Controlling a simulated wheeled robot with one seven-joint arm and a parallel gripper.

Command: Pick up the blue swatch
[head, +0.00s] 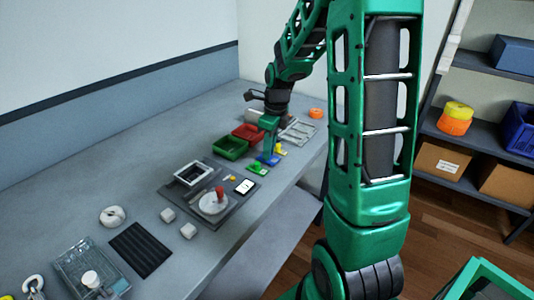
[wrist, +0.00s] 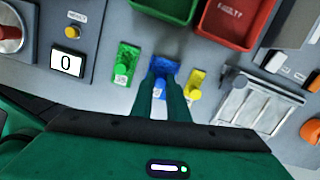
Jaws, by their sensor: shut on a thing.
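The blue swatch (wrist: 165,66) lies between a green swatch (wrist: 126,63) and a yellow swatch (wrist: 196,82) in the wrist view. My gripper (wrist: 163,88) is shut on the blue swatch, and its two fingers hide part of it. In the head view the blue swatch (head: 272,160) shows low under my gripper (head: 268,152), with the green swatch (head: 257,168) to its left and the yellow swatch (head: 280,149) to its right. I cannot tell whether the blue swatch touches the table.
A green bin (wrist: 168,8) and a red bin (wrist: 232,22) stand just behind the swatches. A panel with a counter display (wrist: 67,63) is at the left. The table's front edge is close.

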